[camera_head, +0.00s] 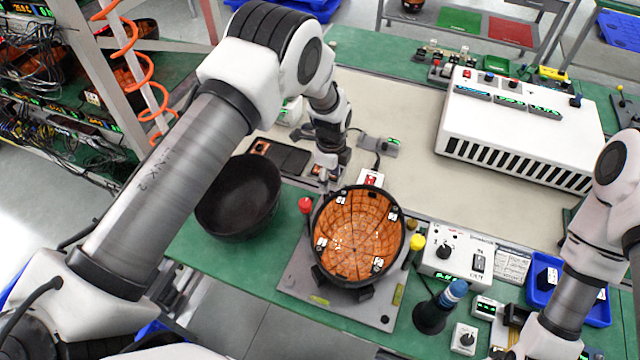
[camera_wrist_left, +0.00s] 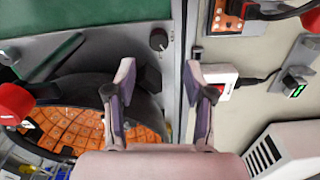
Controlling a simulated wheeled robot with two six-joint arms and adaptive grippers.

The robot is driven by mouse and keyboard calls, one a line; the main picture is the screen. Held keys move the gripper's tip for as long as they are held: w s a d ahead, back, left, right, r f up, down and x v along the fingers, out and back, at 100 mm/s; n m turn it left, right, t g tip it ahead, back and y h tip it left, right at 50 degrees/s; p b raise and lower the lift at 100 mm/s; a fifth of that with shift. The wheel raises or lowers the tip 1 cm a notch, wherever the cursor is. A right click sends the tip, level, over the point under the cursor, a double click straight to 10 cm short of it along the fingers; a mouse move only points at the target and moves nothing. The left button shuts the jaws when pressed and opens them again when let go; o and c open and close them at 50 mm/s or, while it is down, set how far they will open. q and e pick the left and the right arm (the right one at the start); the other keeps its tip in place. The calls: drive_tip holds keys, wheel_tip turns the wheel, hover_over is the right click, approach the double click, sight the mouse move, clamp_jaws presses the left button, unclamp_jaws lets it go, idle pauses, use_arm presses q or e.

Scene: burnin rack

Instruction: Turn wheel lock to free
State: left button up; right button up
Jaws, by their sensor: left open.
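A round black-rimmed wheel (camera_head: 357,240) with an orange-tiled inside sits on a grey base plate (camera_head: 305,270). It shows partly at the lower left of the left wrist view (camera_wrist_left: 75,125). A small dark round knob (camera_wrist_left: 158,39) stands on the grey plate there, probably the wheel lock; I cannot read its setting. My left gripper (camera_head: 328,172) is over the plate's far edge, beyond the wheel. In the left wrist view its fingers (camera_wrist_left: 163,85) are spread and empty, with the knob seen between and beyond their tips. My right arm is at the right; its gripper is out of view.
A red knob (camera_head: 305,205) and a yellow knob (camera_head: 417,243) flank the wheel. A black bowl (camera_head: 238,198) stands left. A control box (camera_head: 455,252) and blue bin (camera_head: 598,308) are right. A white slotted unit (camera_head: 522,125) stands behind. The beige mat has free room.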

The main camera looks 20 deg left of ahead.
sight(328, 196)
use_arm(q)
drive_tip(key=shift+s+a+f+p, duration=0.1)
drive_tip(key=shift+s+f+p, duration=0.15)
drive_tip(key=shift+f, duration=0.3)
drive_tip(key=shift+s+f+p, duration=0.2)
drive_tip(key=shift+f+p, duration=0.05)
drive_tip(key=shift+f, duration=0.25)
drive_tip(key=f, duration=0.2)
drive_tip(key=w+f+p, duration=0.1)
drive_tip(key=f, duration=0.2)
drive_tip(key=shift+f, duration=0.15)
drive_tip(key=shift+s, duration=0.2)
clamp_jaws()
use_arm(e)
drive_tip(key=shift+s+r, duration=0.2)
drive_tip(key=shift+r, duration=1.05)
